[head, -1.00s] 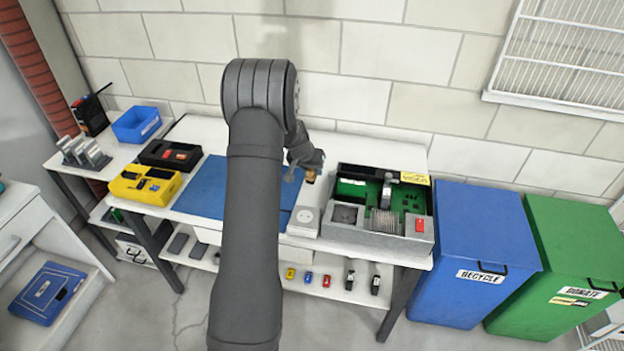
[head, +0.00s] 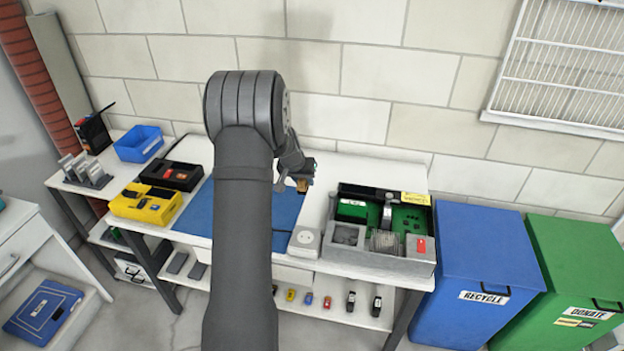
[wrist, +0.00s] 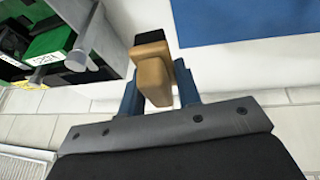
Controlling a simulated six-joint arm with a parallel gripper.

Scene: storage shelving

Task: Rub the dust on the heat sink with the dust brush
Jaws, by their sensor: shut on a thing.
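My gripper (wrist: 158,94) is shut on the dust brush (wrist: 153,78), which has a tan wooden handle and a dark end. In the head view the brush (head: 303,185) hangs from my gripper (head: 302,176) above the bench, left of an open grey computer case (head: 360,262). The heat sink (head: 385,241) is a block of grey fins in the front middle of that case. The brush is apart from it. Dust on the fins is too small to make out. The case shows at the upper left of the wrist view, where the heat sink cannot be told.
A white box with a round socket (head: 305,241) stands left of the case. A blue mat (head: 285,215) lies farther left, beside yellow (head: 146,204) and black (head: 171,175) trays. An upright grey part (head: 387,212) stands inside the case. Blue (head: 480,270) and green (head: 578,265) bins stand right.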

